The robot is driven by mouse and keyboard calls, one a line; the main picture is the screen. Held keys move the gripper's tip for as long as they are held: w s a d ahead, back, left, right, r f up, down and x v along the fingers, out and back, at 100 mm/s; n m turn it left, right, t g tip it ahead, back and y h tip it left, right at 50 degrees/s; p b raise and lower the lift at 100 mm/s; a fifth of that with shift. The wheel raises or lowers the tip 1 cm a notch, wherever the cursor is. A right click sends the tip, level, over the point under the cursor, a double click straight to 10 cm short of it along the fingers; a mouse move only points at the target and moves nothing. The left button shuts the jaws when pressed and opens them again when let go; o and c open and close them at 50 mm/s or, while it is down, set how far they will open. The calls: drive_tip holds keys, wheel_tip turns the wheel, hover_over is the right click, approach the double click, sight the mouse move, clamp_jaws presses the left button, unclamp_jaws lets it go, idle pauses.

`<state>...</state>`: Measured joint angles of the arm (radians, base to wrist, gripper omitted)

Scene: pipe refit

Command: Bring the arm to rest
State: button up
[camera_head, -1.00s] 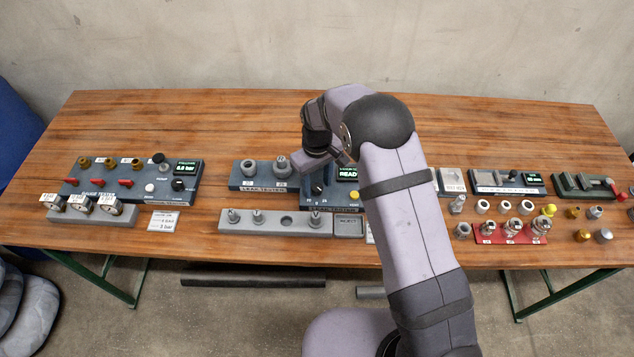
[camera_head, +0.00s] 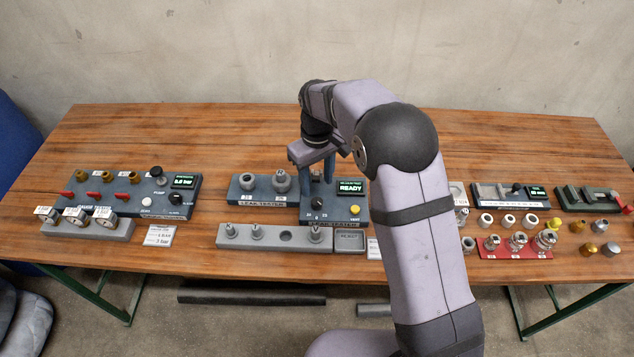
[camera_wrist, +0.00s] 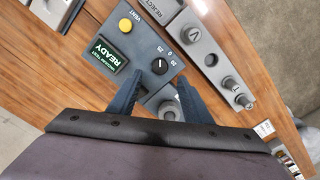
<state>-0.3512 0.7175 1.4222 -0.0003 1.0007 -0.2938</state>
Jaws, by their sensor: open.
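My gripper (camera_head: 315,178) hangs over the back of the leak tester (camera_head: 290,212), pointing down. Its two blue fingers are apart with nothing between them. In the wrist view the open gripper (camera_wrist: 160,82) spreads over the tester's edge, with the black selector knob (camera_wrist: 159,66) just beyond the fingertips. The knob also shows in the head view (camera_head: 316,203), in front of the gripper. The green display (camera_head: 350,187) reads READY. My forearm hides part of the table to the right of the tester.
A grey rack (camera_head: 270,238) with several plugs lies in front of the tester. The gauge tester (camera_head: 128,190) stands at the left. White rings (camera_head: 508,219) and a red tray (camera_head: 520,253) of fittings are at the right. The table's back strip (camera_head: 210,120) is clear.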

drive_tip(key=s+d+r+m, duration=0.4)
drive_tip(key=s+d, duration=0.6)
drive_tip(key=d, duration=0.1)
drive_tip(key=s+d+f+m, duration=0.1)
drive_tip(key=s+d+m, duration=0.2)
drive_tip(key=s, duration=1.1)
drive_tip(key=d, duration=0.3)
drive_tip(key=shift+s+f, duration=0.15)
drive_tip(key=shift+s, duration=0.2)
